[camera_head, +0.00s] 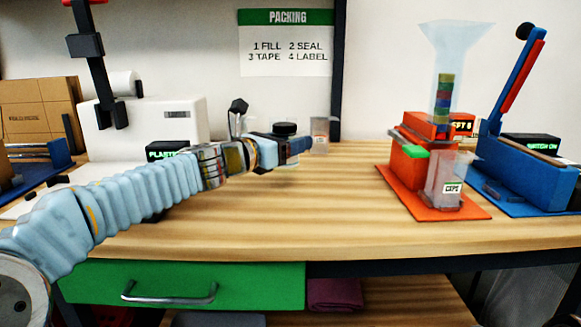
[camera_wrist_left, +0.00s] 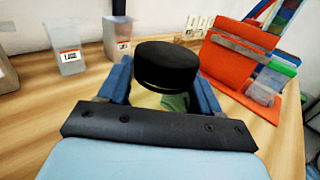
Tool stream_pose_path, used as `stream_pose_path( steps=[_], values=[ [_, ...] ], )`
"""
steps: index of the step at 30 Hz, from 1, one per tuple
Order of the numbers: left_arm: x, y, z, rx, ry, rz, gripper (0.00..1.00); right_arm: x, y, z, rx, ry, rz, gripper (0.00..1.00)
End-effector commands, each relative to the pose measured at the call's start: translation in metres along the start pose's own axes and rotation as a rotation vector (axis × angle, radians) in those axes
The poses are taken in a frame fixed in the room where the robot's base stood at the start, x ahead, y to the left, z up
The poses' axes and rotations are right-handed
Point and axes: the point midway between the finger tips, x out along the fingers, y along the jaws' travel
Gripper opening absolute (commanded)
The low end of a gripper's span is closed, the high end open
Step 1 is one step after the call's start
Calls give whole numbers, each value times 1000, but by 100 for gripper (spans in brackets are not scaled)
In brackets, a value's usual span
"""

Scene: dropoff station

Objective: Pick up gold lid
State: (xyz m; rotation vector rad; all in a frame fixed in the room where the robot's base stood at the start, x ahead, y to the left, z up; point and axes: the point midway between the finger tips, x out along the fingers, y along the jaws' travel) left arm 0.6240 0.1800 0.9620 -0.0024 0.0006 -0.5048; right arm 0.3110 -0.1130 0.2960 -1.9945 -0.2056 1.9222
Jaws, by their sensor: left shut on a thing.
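My left gripper (camera_head: 298,147) reaches in from the left over the middle of the table. It is shut on a small jar with a round black lid (camera_head: 285,128). In the left wrist view the black lid (camera_wrist_left: 168,62) sits above the two blue fingers, and the jar's yellow-green body (camera_wrist_left: 175,103) shows between them. The fingers hide most of the body. I cannot tell whether the jar touches the table. I see no lid that is clearly gold. My right gripper is not in view.
Clear labelled bins (camera_wrist_left: 68,52) stand towards the back of the table. An orange dispenser with a funnel (camera_head: 452,45) and a clear cup (camera_head: 443,185) stands at right, beside a blue press (camera_head: 530,165). A white machine (camera_head: 140,125) is at left. The front middle table is clear.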

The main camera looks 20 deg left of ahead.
Motion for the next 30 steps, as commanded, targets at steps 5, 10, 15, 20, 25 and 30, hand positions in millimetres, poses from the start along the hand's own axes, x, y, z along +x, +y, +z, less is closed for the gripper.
stream_pose_path(
  steps=[5, 10, 15, 20, 25, 30],
  values=[
    [10, 6, -23, 0, 1, 0, 29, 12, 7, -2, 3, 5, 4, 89],
    [9, 5, -42, 0, -1, 0, 29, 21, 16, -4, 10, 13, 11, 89],
    [9, 5, -41, 1, 0, 0, 29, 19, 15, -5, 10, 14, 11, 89],
    [9, 5, -42, 0, 1, 0, 81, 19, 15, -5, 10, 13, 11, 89],
    [9, 5, -42, 0, 1, 0, 89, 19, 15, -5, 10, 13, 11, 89],
    [8, 5, -41, 1, 0, 0, 89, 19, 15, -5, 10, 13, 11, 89]
  ],
)
